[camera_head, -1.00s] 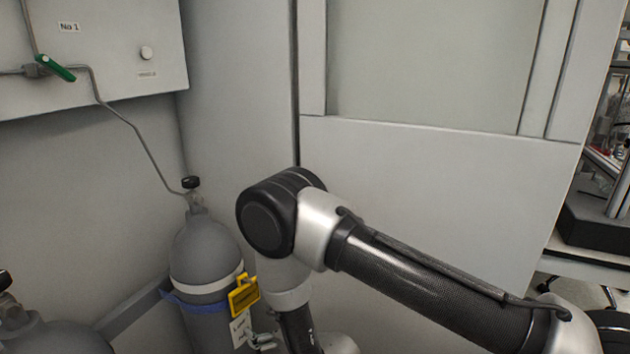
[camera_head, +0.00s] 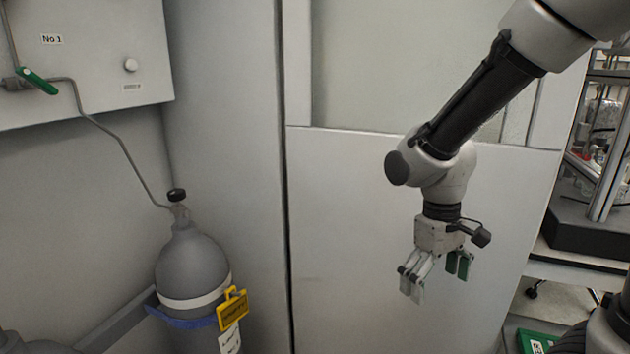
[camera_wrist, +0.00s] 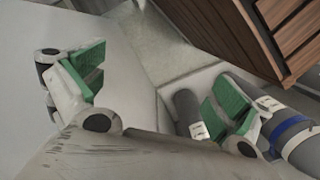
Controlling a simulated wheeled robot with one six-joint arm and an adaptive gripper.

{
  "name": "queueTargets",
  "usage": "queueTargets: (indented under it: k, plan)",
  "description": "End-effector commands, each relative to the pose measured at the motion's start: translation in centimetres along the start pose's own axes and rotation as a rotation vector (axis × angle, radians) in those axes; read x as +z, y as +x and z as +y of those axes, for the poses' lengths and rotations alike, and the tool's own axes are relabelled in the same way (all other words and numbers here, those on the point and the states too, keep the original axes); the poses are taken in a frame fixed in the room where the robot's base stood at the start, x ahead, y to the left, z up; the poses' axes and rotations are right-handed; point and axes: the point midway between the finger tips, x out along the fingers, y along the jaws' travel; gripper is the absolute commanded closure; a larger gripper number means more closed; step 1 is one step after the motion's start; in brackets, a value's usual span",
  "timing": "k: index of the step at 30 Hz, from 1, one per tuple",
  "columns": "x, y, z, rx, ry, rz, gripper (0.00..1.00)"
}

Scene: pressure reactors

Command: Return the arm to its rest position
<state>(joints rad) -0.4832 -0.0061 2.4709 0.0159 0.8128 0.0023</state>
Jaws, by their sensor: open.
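My arm reaches in from the upper right in the head view and bends down at the wrist. My gripper (camera_head: 438,275) hangs at its end, fingers pointing down, in front of the pale cabinet panel. It is open and empty. In the wrist view the two green-padded fingers of my gripper (camera_wrist: 160,95) stand wide apart with nothing between them.
A grey gas cylinder (camera_head: 193,270) with a yellow tag (camera_head: 232,308) stands at the left, clear of my gripper. Above it is a wall box (camera_head: 90,60) with a green-handled valve (camera_head: 38,81). Equipment on a bench (camera_head: 590,215) stands at the right. A wooden-slatted piece (camera_wrist: 285,30) shows in the wrist view.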

Motion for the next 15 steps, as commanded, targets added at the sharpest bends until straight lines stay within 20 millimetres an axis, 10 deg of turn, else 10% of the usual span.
queueTargets:
  k: [6,15]
  plan:
    - [7.5,-6.6,4.4,-0.006,0.183,0.14,0.0]
    - [13.1,-12.5,7.9,0.047,0.406,0.461,0.0]
